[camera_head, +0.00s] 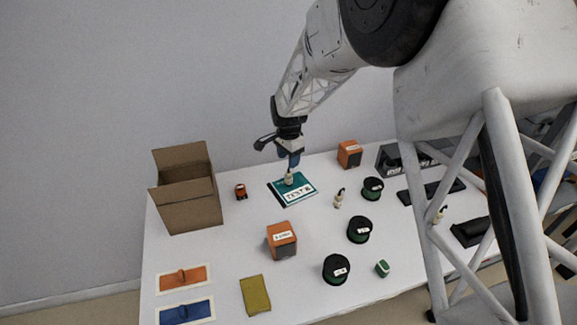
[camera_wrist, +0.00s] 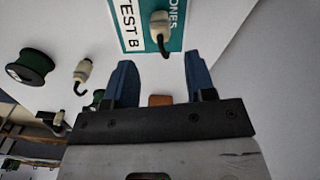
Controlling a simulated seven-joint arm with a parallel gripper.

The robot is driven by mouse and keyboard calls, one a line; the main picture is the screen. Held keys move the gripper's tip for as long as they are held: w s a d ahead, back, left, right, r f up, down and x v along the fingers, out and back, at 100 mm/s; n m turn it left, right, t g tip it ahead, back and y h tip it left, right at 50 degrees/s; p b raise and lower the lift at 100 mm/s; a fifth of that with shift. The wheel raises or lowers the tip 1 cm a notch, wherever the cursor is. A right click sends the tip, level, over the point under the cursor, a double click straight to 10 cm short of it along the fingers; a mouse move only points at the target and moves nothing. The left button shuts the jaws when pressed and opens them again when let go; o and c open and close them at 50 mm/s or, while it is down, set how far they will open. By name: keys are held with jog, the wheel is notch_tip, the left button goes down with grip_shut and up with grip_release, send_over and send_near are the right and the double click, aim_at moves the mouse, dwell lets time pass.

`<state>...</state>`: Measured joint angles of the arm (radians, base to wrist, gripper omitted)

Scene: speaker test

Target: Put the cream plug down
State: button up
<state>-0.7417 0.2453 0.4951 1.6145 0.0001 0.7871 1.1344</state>
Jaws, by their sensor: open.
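A cream plug (camera_head: 289,179) with a short dark cable end is on the teal test mat (camera_head: 308,181) at the back middle of the table. In the wrist view the same plug (camera_wrist: 159,22) lies against the teal mat (camera_wrist: 181,40), beside the white "TEST B" label. My gripper (camera_head: 292,163) is just above this plug. In the wrist view its blue fingers (camera_wrist: 160,62) are spread, with nothing between them, and the plug is beyond their tips. A second cream plug (camera_head: 338,201) stands right of the mat. A third (camera_head: 439,216) is farther right, partly behind a white frame.
Black-and-green spools (camera_head: 359,229) stand right of centre. Orange boxes (camera_head: 281,240) stand at centre and back. An open cardboard box (camera_head: 190,204) is at left.

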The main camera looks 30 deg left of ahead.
jog(key=shift+r, duration=0.9)
jog(key=shift+w+d+r, duration=0.1)
jog(key=shift+d+r, duration=0.2)
jog(key=shift+d, duration=0.1)
jog(key=s+d+r+n, duration=0.1)
jog(key=s+d+r, duration=0.1)
jog(key=d+r, duration=0.6)
jog(key=s+d+r+t, duration=0.1)
jog(key=d+r, duration=0.4)
jog(key=d, duration=0.8)
jog(key=s+d+r+n, duration=0.1)
jog(key=s+d+r, duration=0.1)
jog(key=d+r, duration=0.6)
jog(key=s+d+r+n+t, duration=0.1)
jog(key=s+d, duration=0.4)
jog(key=d, duration=0.3)
jog(key=s+d+r, duration=0.2)
jog(key=s+d, duration=0.4)
jog(key=d, duration=0.2)
jog(key=s+d+f+n, duration=0.1)
jog(key=s+d, duration=0.9)
jog(key=s, duration=0.5)
jog(key=shift+s+t, duration=0.15)
jog(key=shift+t, duration=0.15)
jog(key=shift+d, duration=0.1)
